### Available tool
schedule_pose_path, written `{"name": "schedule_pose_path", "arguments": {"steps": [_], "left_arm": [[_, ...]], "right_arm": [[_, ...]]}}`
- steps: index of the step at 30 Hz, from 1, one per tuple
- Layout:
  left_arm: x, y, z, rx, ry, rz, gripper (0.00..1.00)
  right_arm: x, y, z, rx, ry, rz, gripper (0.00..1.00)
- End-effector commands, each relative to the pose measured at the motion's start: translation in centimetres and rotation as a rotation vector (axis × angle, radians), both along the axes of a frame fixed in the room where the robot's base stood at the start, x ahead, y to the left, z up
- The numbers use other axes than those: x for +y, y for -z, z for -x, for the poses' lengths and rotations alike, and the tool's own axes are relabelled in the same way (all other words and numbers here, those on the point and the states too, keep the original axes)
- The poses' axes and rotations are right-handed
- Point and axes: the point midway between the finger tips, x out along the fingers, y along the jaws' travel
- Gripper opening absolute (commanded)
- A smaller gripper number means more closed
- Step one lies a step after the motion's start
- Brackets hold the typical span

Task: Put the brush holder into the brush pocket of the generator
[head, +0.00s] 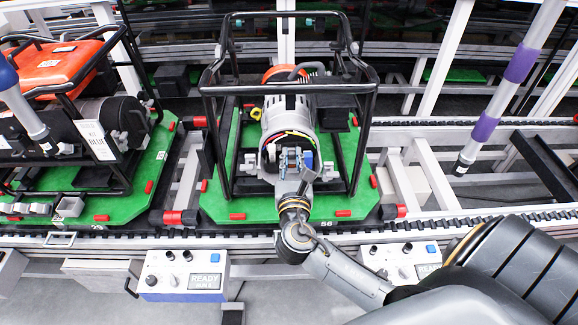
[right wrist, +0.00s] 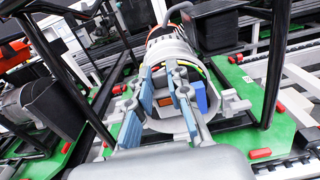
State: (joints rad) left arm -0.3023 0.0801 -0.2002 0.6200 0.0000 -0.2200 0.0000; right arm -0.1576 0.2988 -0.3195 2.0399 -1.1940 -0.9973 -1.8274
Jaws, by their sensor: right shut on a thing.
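The generator (head: 290,112) stands inside a black tube frame on a green pallet in the middle of the head view. Its round open end faces me, with coloured wires along the rim; it also shows in the right wrist view (right wrist: 172,45). My right gripper (head: 291,158) is at this open end, its fingers (right wrist: 163,82) reaching in. It is shut on the brush holder (right wrist: 163,101), which is mostly hidden between the fingers. A bright blue block (right wrist: 201,97) shows just right of the fingers. The brush pocket cannot be made out. My left gripper is out of view.
The black frame (head: 362,150) has uprights on both sides of my right gripper. Another generator with an orange tank (head: 60,68) stands on a pallet at left. A purple-banded tube (head: 503,90) hangs at right. Control boxes (head: 183,272) line the conveyor's front edge.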

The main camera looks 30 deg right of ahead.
Motion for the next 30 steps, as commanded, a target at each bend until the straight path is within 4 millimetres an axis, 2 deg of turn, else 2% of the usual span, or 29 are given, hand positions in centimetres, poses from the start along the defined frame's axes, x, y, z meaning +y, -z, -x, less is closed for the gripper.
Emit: {"name": "schedule_pose_path", "arguments": {"steps": [30], "left_arm": [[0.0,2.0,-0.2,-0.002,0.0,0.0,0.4]], "right_arm": [[-3.6,0.1,-5.8,-0.002,0.0,0.002,0.0]]}}
